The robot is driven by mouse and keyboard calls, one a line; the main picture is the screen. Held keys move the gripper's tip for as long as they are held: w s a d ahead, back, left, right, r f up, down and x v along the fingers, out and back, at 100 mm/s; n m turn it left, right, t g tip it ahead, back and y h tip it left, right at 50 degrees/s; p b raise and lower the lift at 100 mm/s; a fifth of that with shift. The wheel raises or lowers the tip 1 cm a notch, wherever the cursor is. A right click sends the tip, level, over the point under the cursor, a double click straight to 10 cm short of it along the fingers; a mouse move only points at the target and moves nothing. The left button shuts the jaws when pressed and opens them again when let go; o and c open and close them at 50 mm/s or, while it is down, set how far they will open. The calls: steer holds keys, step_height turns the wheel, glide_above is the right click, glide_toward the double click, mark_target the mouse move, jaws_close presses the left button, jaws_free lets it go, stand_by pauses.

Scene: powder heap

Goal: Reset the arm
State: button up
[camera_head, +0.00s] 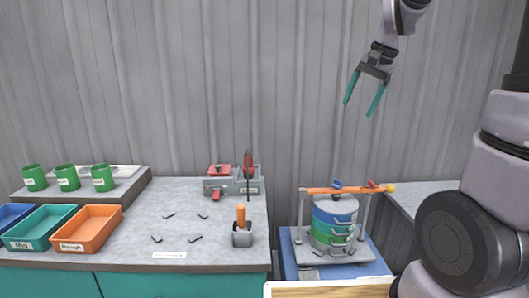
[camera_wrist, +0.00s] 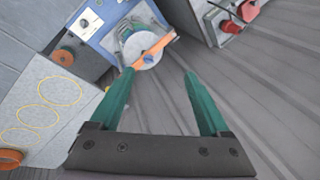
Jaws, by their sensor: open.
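My gripper (camera_head: 366,92) is raised high against the grey corrugated wall in the head view, well above the sieve stand. Its two teal fingers are spread apart with nothing between them. In the wrist view the gripper (camera_wrist: 158,88) also shows open and empty. Below it stands a stack of round sieves (camera_head: 333,222), blue, green and grey, in a frame with an orange bar (camera_head: 335,190) across the top. The orange bar also shows in the wrist view (camera_wrist: 152,50), beyond the fingertips.
On the left counter (camera_head: 110,262) are blue, teal (camera_head: 37,228) and orange (camera_head: 87,229) trays, green cups (camera_head: 67,178), small dark pieces, an orange-handled tool (camera_head: 242,226) and a red-and-grey device (camera_head: 231,180). The space around the raised gripper is clear.

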steer(key=s+a+r+n+t, duration=0.1)
steer(key=s+n, duration=0.1)
steer(key=s, duration=0.7)
steer(key=s+a+r+n+t, duration=0.1)
steer(key=s+r+n+t, duration=0.1)
steer(key=s, duration=0.8)
steer(key=shift+r+t, duration=0.3)
